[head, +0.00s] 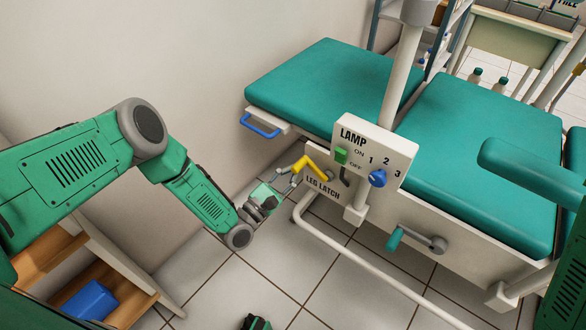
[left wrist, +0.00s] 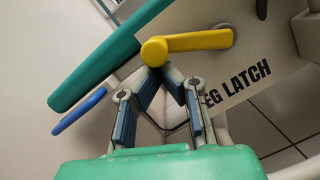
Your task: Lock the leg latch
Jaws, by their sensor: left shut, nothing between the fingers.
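The leg latch is a yellow lever (head: 310,167) on a white panel lettered LEG LATCH (head: 322,188), below the chair's leg section. In the left wrist view the yellow lever (left wrist: 200,41) lies roughly level, pivoting at its right end, with a rounded knob at its left end. My left gripper (head: 296,172) is just left of the lever. In the left wrist view its blue-padded fingers (left wrist: 160,72) come together right below the knob, with nothing between them. I cannot tell whether the fingertips touch the knob.
The teal dental chair (head: 330,85) has a blue handle (head: 260,126) at its left end. A lamp control box (head: 375,150) on a pole stands right of the latch. A teal-handled crank (head: 415,240) is lower right. A wooden shelf with a blue bin (head: 90,300) is lower left.

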